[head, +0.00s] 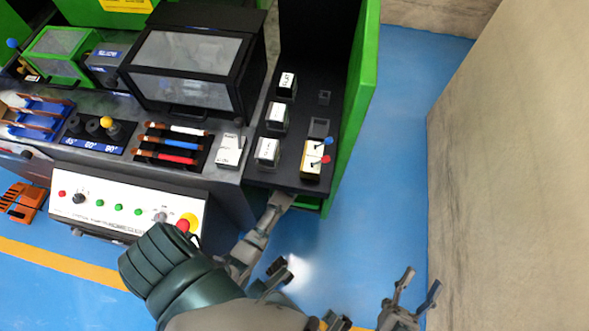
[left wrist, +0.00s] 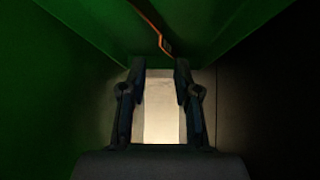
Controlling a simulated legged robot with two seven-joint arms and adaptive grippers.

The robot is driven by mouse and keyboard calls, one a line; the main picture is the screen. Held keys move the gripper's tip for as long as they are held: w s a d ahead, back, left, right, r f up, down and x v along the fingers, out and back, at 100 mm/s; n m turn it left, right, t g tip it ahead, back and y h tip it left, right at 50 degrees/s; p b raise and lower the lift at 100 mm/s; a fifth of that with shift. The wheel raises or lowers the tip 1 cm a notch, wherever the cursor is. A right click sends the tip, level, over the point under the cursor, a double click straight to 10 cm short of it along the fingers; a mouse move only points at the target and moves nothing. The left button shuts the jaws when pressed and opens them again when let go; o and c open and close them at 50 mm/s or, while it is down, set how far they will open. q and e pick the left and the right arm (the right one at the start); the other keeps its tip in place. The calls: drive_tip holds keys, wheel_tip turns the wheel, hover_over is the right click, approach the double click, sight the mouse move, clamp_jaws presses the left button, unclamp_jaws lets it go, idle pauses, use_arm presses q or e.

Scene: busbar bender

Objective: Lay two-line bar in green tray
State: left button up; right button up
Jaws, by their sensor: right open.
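My left arm reaches up to the front edge of the black shelf in the head view, and its gripper's tips are hidden there. In the left wrist view my left gripper (left wrist: 159,75) is open, with its two dark fingers apart and nothing between them. It is between dark green walls (left wrist: 55,75). A thin copper-coloured strip (left wrist: 158,34) shows above the fingers; whether it is the two-line bar I cannot tell. A green edge (head: 309,204) under the black shelf may be the green tray. My right gripper (head: 421,278) is open and empty over the blue floor.
Bars with white, red and blue bands lie in a black rack (head: 172,148) on the bench. The black shelf (head: 293,145) holds several labelled blocks beside a green panel (head: 356,105). A control box (head: 127,207) is at left; a beige wall (head: 520,170) is at right.

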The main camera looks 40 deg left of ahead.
use_arm(q)
drive_tip(key=shift+p+v, duration=0.3)
drive_tip(key=shift+v, duration=0.7)
use_arm(e)
drive_tip(key=shift+w+f+g, duration=0.25)
drive_tip(key=shift+f+g, duration=0.2)
drive_tip(key=shift+f, duration=0.05)
drive_tip(key=shift+w+f+g, duration=0.25)
drive_tip(key=shift+f+g, duration=0.2)
drive_tip(key=shift+f, duration=0.05)
drive_tip(key=shift+w+a, duration=0.1)
